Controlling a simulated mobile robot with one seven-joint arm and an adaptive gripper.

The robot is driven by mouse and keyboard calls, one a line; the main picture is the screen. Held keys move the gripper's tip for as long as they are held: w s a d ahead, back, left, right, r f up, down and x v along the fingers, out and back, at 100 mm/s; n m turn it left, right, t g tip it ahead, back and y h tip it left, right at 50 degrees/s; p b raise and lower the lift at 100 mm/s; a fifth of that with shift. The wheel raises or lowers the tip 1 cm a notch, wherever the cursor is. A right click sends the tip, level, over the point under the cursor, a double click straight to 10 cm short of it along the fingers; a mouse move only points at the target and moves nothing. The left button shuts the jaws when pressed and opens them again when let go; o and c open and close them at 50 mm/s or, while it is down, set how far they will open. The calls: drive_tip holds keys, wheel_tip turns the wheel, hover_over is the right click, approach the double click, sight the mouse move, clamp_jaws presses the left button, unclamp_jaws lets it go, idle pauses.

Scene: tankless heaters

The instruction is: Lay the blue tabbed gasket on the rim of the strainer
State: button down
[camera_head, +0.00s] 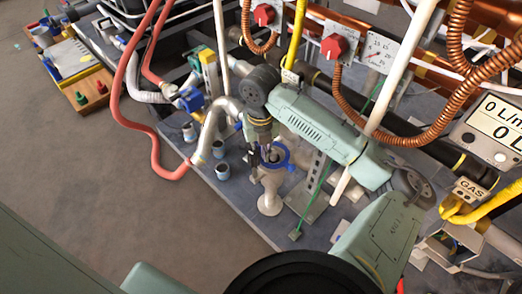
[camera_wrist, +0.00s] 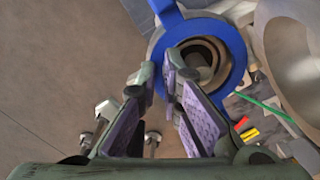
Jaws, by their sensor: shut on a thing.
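The blue tabbed gasket (camera_wrist: 235,45) is a flat ring with a tab pointing up in the wrist view. It also shows in the head view (camera_head: 287,163). My gripper (camera_wrist: 158,78) is at the ring's near left side, its purple-padded fingers closed on the gasket with a narrow gap between them; the gripped part is largely hidden by the fingers. The pale strainer (camera_head: 269,194) stands upright below the gasket. Its round opening (camera_wrist: 203,58) shows through the ring, roughly lined up with it. I cannot tell whether the gasket touches the rim.
Small cups (camera_head: 222,171) stand left of the strainer on the grey bench. A curved pale pipe (camera_head: 211,125) and red hose (camera_head: 155,145) are further left. A perforated metal bracket (camera_head: 312,182) and green rod stand close on the right. Copper pipes run behind.

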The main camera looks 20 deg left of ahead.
drive_tip(key=shift+f+b, duration=0.35)
drive_tip(key=shift+f, duration=0.25)
drive_tip(key=c, duration=1.7)
unclamp_jaws()
wheel_tip(320, 180, up, 12)
